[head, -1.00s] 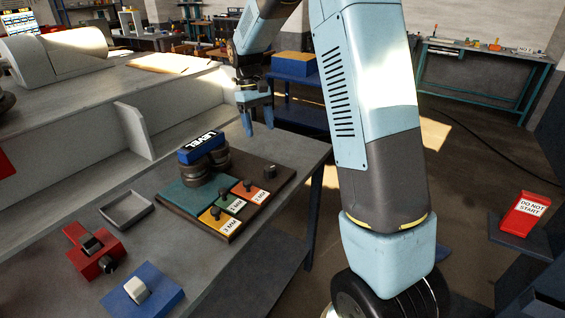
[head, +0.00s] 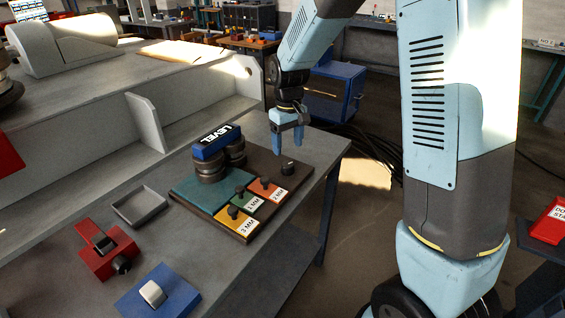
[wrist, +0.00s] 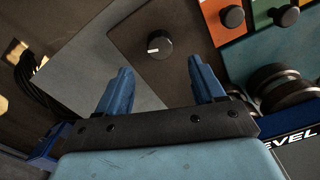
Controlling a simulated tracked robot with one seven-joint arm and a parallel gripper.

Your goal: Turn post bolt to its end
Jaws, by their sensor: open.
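A small black round knob (head: 287,168) with a pale mark on top stands at the far right corner of the dark board (head: 246,239). No label shows whether it is the post bolt. My gripper (head: 289,146) is open and points down just above this knob, with nothing between its fingers. In the wrist view the knob (wrist: 158,45) lies beyond and between the two blue fingertips (wrist: 160,72), apart from both. Its pale mark points toward the left in that view.
The board also carries several black-knobbed colored plates (head: 252,203) and a blue LEVEL block (head: 216,142) on dark rollers. A grey tray (head: 140,207), red fixture (head: 106,251) and blue fixture (head: 157,294) sit left on the bench. The bench edge drops off at right.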

